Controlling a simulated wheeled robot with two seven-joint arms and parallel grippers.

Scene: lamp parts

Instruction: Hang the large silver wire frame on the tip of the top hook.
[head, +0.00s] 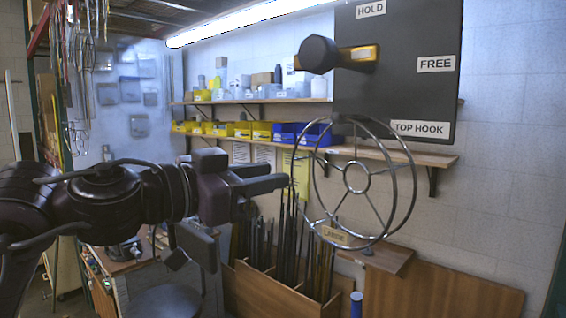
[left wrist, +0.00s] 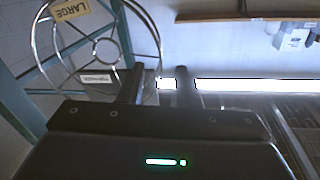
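The large silver wire frame (head: 414,190) is upright right of centre in the head view, with two rings, spokes and a LARGE tag (head: 334,236). Its top overlaps the lower edge of a black panel, left of the TOP HOOK label (head: 421,129). I cannot clearly make out the hook or whether the frame bears on it. My right gripper is out of view.
The black panel (head: 400,95) carries HOLD and FREE labels and a projecting black and yellow knob (head: 318,55). A small wooden shelf (head: 395,262) lies below the frame. Wall shelves with yellow and blue bins (head: 285,132) stand behind. A wooden rack (head: 265,290) holds upright rods.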

